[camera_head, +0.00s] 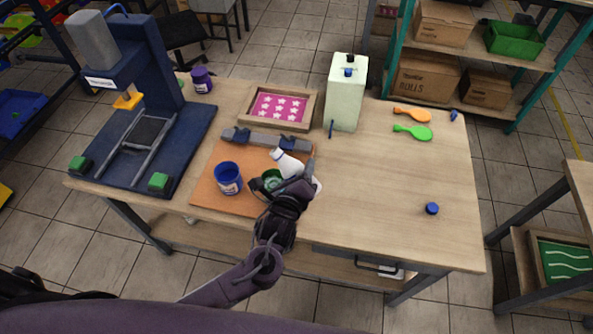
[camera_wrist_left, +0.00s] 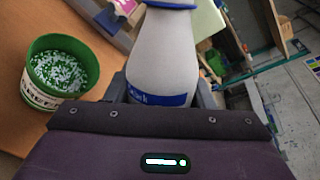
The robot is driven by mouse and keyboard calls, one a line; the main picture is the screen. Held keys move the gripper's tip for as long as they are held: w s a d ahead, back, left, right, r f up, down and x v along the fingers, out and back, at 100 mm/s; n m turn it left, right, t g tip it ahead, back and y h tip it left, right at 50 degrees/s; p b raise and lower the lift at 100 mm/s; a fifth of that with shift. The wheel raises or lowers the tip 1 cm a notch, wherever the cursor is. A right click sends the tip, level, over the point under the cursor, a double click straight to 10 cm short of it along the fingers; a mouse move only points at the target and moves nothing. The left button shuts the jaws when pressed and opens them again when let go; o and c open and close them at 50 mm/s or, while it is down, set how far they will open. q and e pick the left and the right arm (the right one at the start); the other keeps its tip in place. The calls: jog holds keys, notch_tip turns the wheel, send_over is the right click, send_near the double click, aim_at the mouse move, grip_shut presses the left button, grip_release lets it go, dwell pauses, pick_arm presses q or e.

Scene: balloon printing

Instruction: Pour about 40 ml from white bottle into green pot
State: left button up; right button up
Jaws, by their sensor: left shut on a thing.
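The white bottle (camera_head: 288,164) is held by my left gripper (camera_head: 301,184) above the orange-brown board. It is tilted, with its neck towards the upper left in the head view. The left wrist view shows its white body (camera_wrist_left: 165,50) with a blue label between the fingers. The green pot (camera_head: 271,178) stands upright on the board, just left of the gripper and partly hidden by it. In the left wrist view the pot (camera_wrist_left: 38,80) is left of the bottle, apart from it, with speckled green and white inside. No stream shows. My right gripper is out of view.
A blue pot (camera_head: 228,180) stands left of the green pot on the board (camera_head: 210,199). A grey bar (camera_head: 262,141) lies behind, with a framed pink screen (camera_head: 278,106) and a pale canister (camera_head: 346,95) further back. A blue cap (camera_head: 432,208) lies on the clear right side.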

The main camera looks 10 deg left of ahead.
pick_arm(q)
jog(key=shift+d, duration=0.1)
jog(key=shift+n+p, duration=0.3)
jog(key=shift+s+d+f+h, duration=0.1)
jog(key=shift+h, duration=0.2)
jog(key=shift+d+f+n+g+p, duration=0.15)
jog(key=shift+d+n+g+p, duration=0.05)
jog(key=shift+n+g+p, duration=0.25)
jog(key=shift+n, duration=0.25)
dwell(0.4)
jog(key=shift+d+f, duration=0.1)
jog(key=shift+s+f+h, duration=0.1)
jog(key=shift+h, duration=0.2)
jog(key=shift+d+n+p, duration=0.1)
jog(key=shift+n+p, duration=0.2)
jog(key=shift+p, duration=0.1)
